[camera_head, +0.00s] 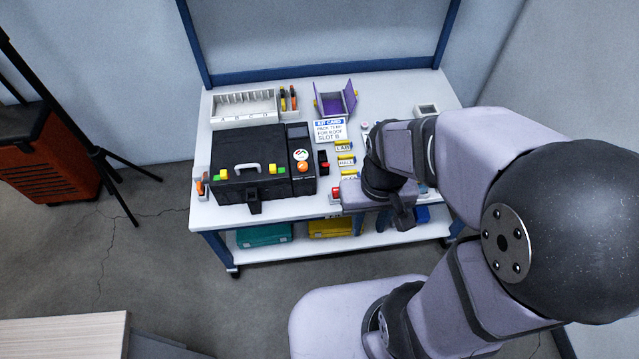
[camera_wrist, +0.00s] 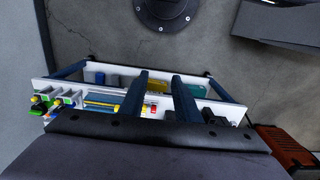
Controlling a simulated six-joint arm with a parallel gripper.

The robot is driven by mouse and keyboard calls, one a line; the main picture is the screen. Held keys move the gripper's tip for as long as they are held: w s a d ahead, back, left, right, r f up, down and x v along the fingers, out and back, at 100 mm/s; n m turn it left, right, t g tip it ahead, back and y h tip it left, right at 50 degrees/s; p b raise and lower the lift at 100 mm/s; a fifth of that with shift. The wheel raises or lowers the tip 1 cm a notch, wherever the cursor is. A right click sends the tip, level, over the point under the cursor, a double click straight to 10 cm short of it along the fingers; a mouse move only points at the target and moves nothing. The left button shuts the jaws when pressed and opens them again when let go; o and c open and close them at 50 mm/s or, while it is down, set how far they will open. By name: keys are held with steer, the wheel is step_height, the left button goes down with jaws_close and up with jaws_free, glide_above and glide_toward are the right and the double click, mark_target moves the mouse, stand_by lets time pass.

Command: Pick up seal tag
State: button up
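I cannot tell for certain which item is the seal tag. A small red piece (camera_head: 335,192) lies near the bench's front edge, left of my gripper. Yellow-ended items with paper labels (camera_head: 345,160) stand in a column behind it. My gripper (camera_head: 404,218) is over the front right part of the bench, partly hidden by my wrist. In the wrist view its two dark fingers (camera_wrist: 162,76) are spread apart with nothing visibly held between them.
A black case (camera_head: 245,200) fills the bench's left side. A lettered white rack (camera_head: 245,96), a kit card (camera_head: 330,130) and an open purple box (camera_head: 334,105) stand behind. A small white tray (camera_head: 427,109) is back right. The lower shelf holds a teal case (camera_head: 263,235).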

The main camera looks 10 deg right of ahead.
steer(key=s+f+g+b, duration=0.2)
steer(key=s+f+g, duration=0.2)
steer(key=f, duration=0.5)
steer(key=t+b, duration=0.1)
steer(key=t, duration=0.3)
glide_above(336, 190)
steer(key=f, duration=1.3)
steer(key=shift+d, duration=0.25)
steer(key=shift+a+f+b, duration=0.2)
steer(key=shift+f+b, duration=2.65)
steer(key=shift+f, duration=0.95)
steer(key=shift+r, duration=0.1)
jaws_close()
